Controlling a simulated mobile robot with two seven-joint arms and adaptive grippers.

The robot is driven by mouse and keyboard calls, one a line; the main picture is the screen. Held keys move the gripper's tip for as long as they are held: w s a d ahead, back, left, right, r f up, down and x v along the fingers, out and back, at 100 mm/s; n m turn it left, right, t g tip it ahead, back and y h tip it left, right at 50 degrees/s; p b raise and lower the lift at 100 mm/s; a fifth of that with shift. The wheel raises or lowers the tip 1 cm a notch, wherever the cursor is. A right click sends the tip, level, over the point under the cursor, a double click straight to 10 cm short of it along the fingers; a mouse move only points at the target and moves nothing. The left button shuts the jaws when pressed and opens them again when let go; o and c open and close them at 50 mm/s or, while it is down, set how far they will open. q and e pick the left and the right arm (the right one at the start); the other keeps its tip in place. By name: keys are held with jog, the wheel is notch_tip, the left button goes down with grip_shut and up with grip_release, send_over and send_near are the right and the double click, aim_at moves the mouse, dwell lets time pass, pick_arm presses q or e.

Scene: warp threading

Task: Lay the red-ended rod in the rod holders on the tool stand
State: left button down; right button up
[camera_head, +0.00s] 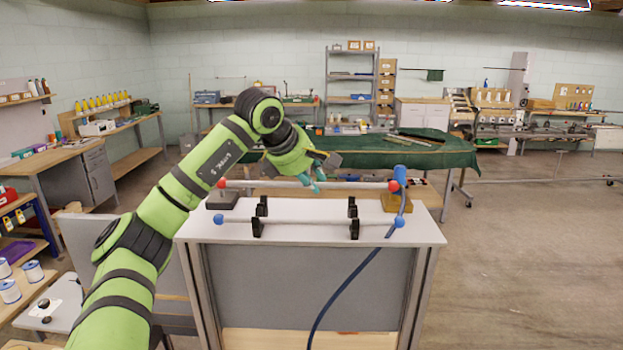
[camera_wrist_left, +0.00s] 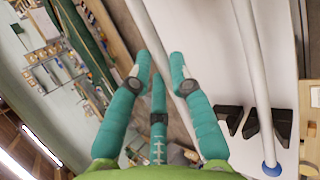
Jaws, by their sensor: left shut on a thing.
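The red-ended rod (camera_head: 350,185) is a long pale rod with red balls at both ends, level above the back part of the white-topped tool stand (camera_head: 300,236). My left gripper (camera_head: 316,184) reaches down from behind it and is shut on the rod near its middle. In the left wrist view the teal fingers (camera_wrist_left: 162,62) meet at the rod (camera_wrist_left: 150,28). Black rod holders (camera_head: 262,206) (camera_head: 352,207) stand on the stand in front of the red-ended rod. A blue-ended rod (camera_head: 305,221) lies across the front holders (camera_head: 257,228) (camera_head: 354,230). My right gripper is not in view.
A dark block (camera_head: 222,200) is under the rod's left end. A wooden block (camera_head: 392,204) and an upright blue handle (camera_head: 400,176) are by its right end. A blue cable (camera_head: 345,285) hangs down the stand's front. A green-covered table (camera_head: 430,152) stands behind.

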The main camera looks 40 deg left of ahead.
pick_arm(q)
jog(key=shift+s+f+b, duration=0.1)
jog(key=shift+f+b, duration=0.55)
jog(key=shift+f, duration=0.2)
jog(key=shift+s+f, duration=0.1)
jog(key=shift+f, duration=0.15)
jog(key=shift+f+b, duration=0.85)
jog(key=shift+f, duration=0.3)
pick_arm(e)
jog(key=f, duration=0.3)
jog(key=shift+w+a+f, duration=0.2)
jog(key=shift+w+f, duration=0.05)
pick_arm(q)
jog(key=shift+f, duration=0.1)
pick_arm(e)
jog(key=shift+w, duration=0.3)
pick_arm(q)
jog(key=shift+f+b, duration=0.3)
jog(key=shift+f, duration=0.1)
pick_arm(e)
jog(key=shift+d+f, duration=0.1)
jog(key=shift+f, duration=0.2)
pick_arm(q)
jog(key=c, duration=1.1)
grip_release()
jog(key=shift+o, duration=0.2)
